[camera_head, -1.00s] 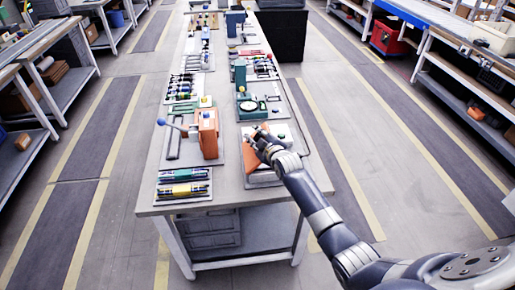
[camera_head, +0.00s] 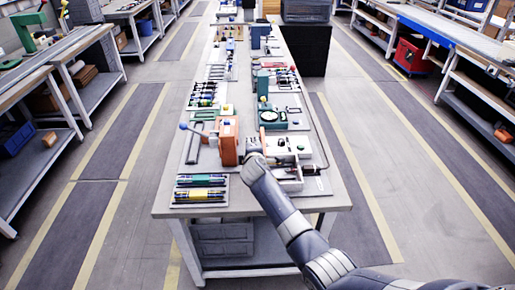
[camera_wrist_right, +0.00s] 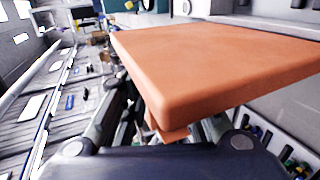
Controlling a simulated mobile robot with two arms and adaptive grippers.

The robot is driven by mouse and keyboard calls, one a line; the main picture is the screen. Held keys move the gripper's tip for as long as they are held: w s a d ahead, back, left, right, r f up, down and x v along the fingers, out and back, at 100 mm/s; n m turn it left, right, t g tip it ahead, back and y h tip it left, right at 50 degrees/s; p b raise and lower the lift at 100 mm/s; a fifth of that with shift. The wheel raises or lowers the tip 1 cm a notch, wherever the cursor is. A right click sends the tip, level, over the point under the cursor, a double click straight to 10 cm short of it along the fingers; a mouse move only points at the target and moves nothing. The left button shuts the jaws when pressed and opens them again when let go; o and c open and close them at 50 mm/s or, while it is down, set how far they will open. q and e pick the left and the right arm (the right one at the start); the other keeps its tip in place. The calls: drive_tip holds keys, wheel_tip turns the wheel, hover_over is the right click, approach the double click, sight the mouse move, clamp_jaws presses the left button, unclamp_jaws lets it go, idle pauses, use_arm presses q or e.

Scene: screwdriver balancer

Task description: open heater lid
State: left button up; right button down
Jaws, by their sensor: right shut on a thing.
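The heater (camera_head: 291,172) is the pale box at the front right of the bench in the head view, with its inside now showing. Its orange lid (camera_wrist_right: 215,65) fills the upper right of the right wrist view as a thick slab with rounded corners. My right gripper (camera_head: 254,160) is at the left side of the heater and is shut on the lid near a small orange part under its edge. In the head view the gripper and wrist hide most of the lid. My left gripper is not in view.
An orange device (camera_head: 228,141) with a blue-knobbed lever stands close to the left of my right gripper. A tray of screwdrivers (camera_head: 201,188) lies at the front left. The floor aisles are clear.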

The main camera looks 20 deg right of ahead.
drive_tip(key=shift+a+f, duration=0.3)
drive_tip(key=shift+a, duration=0.05)
drive_tip(key=c, duration=1.3)
unclamp_jaws()
drive_tip(key=shift+s, duration=0.1)
drive_tip(key=shift+r, duration=0.25)
drive_tip(key=v, duration=1.2)
drive_tip(key=shift+a, duration=0.1)
